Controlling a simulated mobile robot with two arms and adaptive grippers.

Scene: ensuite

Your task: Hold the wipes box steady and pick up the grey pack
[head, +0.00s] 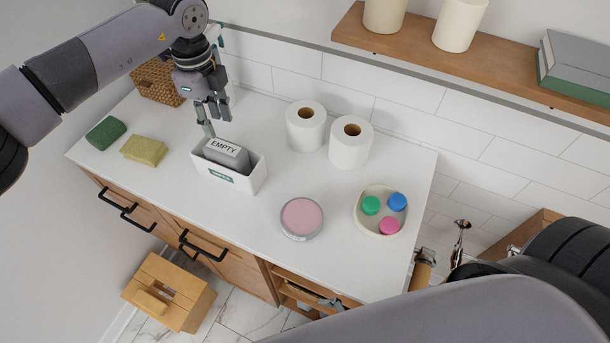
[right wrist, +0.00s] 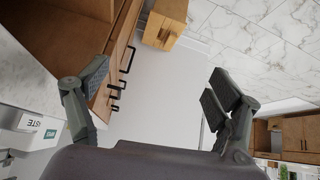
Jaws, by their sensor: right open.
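The white wipes box (head: 245,184) stands on the counter with a green label on its front. The grey pack (head: 231,158) sits inside it, with its top showing and a white label reading "EMPTY". My left gripper (head: 210,127) points down at the box's back left rim. One fingertip is at or very near the rim; whether the fingers clasp the wall is unclear. My right gripper (right wrist: 157,100) is open and empty in the right wrist view, low by the cabinet front, away from the box.
Two paper rolls (head: 351,143), a pink round tin (head: 302,217) and a dish (head: 369,227) with coloured caps stand right of the box. A yellow sponge (head: 144,150) and green sponge (head: 105,133) lie left. A wooden stool (head: 169,291) stands below. Clear counter lies before the rolls.

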